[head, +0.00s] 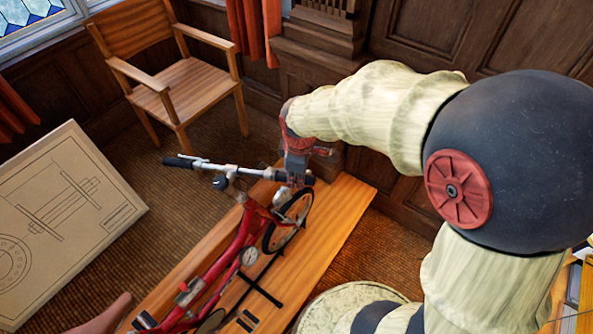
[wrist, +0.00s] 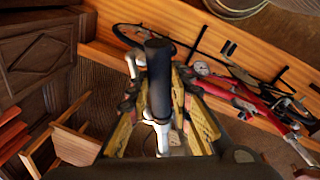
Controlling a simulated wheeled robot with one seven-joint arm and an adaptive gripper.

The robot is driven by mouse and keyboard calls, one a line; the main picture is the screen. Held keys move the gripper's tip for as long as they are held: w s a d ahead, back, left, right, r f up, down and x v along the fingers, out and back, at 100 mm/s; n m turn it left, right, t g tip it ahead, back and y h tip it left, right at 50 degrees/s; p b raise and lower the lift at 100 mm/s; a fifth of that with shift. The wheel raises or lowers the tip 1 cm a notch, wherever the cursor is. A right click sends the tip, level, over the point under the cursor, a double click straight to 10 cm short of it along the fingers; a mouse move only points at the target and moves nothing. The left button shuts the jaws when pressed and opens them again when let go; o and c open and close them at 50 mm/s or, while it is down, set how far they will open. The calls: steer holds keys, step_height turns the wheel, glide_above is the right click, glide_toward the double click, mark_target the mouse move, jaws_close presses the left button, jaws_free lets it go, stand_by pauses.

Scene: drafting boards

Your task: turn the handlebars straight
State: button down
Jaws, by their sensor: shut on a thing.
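A small red bicycle (head: 221,262) stands on a wooden bench, its front wheel (head: 288,220) toward the far end. Its silver handlebar (head: 220,167) runs across the frame, with a black grip (head: 178,162) at the left end. My gripper (head: 296,175) is at the right end of the bar and partly hides the grip there. In the wrist view, the black grip (wrist: 157,75) stands between the yellow-padded fingers of my gripper (wrist: 160,110), which are shut on it. The red frame (wrist: 250,106) shows at the right.
A wooden bench (head: 345,207) carries the bicycle. A wooden armchair (head: 170,85) stands behind at the left, and a drafting board (head: 115,205) leans at the left. Dark wall panelling (head: 440,40) is close behind my arm.

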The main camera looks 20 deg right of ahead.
steer(key=s+a+f+m+t+b, duration=0.1)
steer(key=s+a+m+b, duration=0.1)
steer(key=s, duration=0.3)
steer(key=shift+s+a+f+m+b, duration=0.2)
steer(key=shift+a+f+m+b, duration=0.2)
steer(key=shift+m, duration=0.2)
steer(key=shift+s+a+f+m+b, duration=0.1)
steer(key=shift+s+a+m+b, duration=0.15)
steer(key=shift+s+m+b, duration=0.15)
stand_by(1.5)
stand_by(0.3)
steer(key=c, duration=1.9)
jaws_free()
steer(key=shift+s, duration=0.1)
steer(key=v, duration=1.2)
steer(key=shift+a, duration=0.1)
